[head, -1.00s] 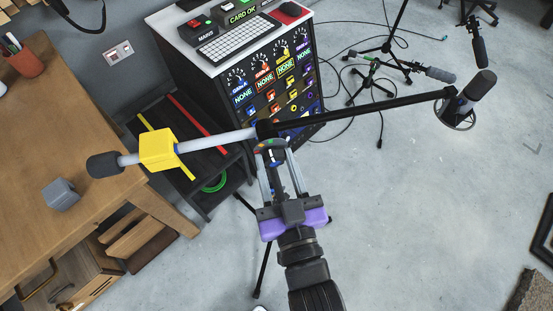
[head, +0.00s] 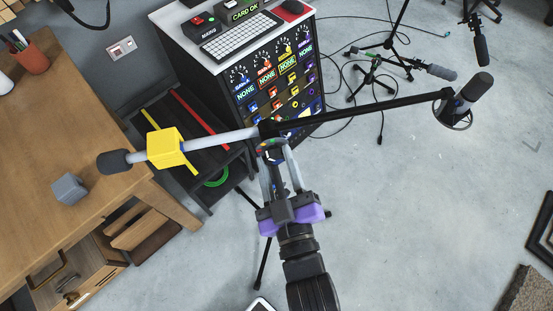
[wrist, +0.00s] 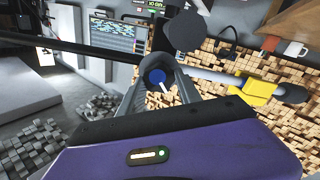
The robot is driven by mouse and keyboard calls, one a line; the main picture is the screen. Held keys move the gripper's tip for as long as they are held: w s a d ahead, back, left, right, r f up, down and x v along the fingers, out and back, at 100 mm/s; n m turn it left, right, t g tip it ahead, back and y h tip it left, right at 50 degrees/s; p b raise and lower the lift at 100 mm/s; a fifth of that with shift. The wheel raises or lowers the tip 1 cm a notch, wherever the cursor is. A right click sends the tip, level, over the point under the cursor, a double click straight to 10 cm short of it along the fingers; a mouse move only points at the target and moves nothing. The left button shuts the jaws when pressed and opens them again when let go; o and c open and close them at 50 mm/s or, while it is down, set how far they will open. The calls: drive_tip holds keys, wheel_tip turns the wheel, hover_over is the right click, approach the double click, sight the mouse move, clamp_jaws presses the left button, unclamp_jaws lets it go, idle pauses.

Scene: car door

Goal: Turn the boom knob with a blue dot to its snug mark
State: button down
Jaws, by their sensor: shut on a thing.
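The boom knob shows its blue dot (wrist: 155,75) and a pale pointer line in the wrist view, between my fingers. My gripper (wrist: 158,82) is shut on this knob, one grey finger on each side. In the head view my gripper (head: 271,155) reaches up to the boom joint from below. A dial with coloured marks (head: 271,145) shows there at the fingertips. I cannot read which mark is the snug one. The boom (head: 360,112) runs from a yellow block (head: 164,147) on its left end to a microphone (head: 475,92) on its right end.
A black cabinet with knobs (head: 275,80) stands behind the boom. A wooden table (head: 100,175) with a grey cube (head: 69,188) is at left. A dark shelf (head: 205,150) stands between them. Other microphone stands (head: 385,65) and cables are at the back right. The floor at right is mostly clear.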

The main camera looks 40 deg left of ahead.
drive_tip(key=c, duration=0.8)
unclamp_jaws()
drive_tip(key=shift+c, duration=0.2)
drive_tip(key=shift+d, duration=0.1)
drive_tip(key=b+v, duration=0.1)
drive_tip(key=v, duration=0.5)
drive_tip(key=shift+s+d+f, duration=0.1)
drive_tip(key=shift+s+d, duration=0.15)
drive_tip(key=shift+s, duration=0.05)
drive_tip(key=shift+s+d, duration=0.3)
drive_tip(key=shift+d, duration=0.1)
